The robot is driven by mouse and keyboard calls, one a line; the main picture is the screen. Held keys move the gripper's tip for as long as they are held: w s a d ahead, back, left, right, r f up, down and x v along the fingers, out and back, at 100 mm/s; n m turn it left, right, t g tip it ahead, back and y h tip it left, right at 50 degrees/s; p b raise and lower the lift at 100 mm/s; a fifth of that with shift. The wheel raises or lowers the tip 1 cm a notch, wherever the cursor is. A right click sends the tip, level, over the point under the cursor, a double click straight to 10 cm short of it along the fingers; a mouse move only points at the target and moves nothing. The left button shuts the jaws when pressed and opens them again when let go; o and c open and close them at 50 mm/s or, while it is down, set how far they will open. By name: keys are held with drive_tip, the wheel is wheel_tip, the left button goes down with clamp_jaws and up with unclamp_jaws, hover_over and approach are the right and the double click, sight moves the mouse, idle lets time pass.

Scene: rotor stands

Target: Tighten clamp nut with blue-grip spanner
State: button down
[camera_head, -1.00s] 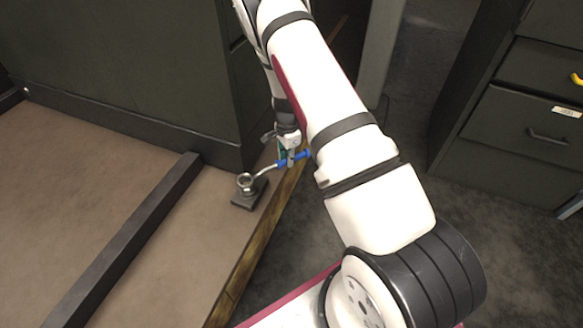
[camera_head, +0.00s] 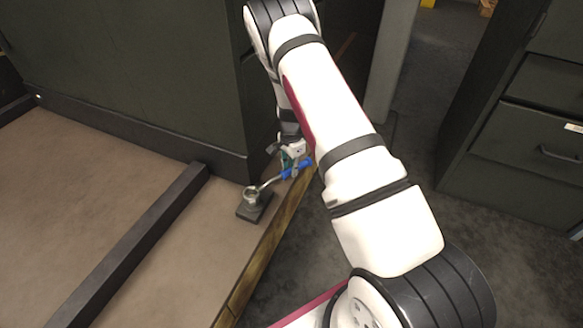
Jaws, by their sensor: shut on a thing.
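The blue-grip spanner (camera_head: 294,170) is held by my gripper (camera_head: 292,164), which is shut on its blue grip. Its silvery shaft runs down and left from the grip to a small dark stand (camera_head: 253,210) near the bench's right edge. The spanner's head is at the round metal clamp nut (camera_head: 251,192) on top of the stand. At this size I cannot tell whether the head is fully seated on the nut. My arm hides part of the area right of the grip.
The tan bench top (camera_head: 90,200) has a wooden edge (camera_head: 262,250) and a dark raised bar (camera_head: 130,240) left of the stand. A dark cabinet (camera_head: 150,80) stands behind. Drawers (camera_head: 530,140) stand on the right, across open floor.

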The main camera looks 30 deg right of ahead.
drive_tip(key=shift+f+b, duration=1.2)
drive_tip(key=shift+f, duration=0.5)
idle(0.8)
idle(0.4)
drive_tip(key=s+a+m+p, duration=0.2)
drive_tip(key=s+m, duration=0.4)
drive_tip(key=s, duration=0.2)
drive_tip(key=shift+s+m, duration=0.35)
drive_tip(key=shift+m, duration=0.05)
drive_tip(key=shift+w+d, duration=0.1)
drive_tip(key=shift+w, duration=0.1)
drive_tip(key=shift+w+d+n, duration=0.35)
drive_tip(key=shift+w+n, duration=0.25)
drive_tip(key=shift+n, duration=0.1)
idle(0.4)
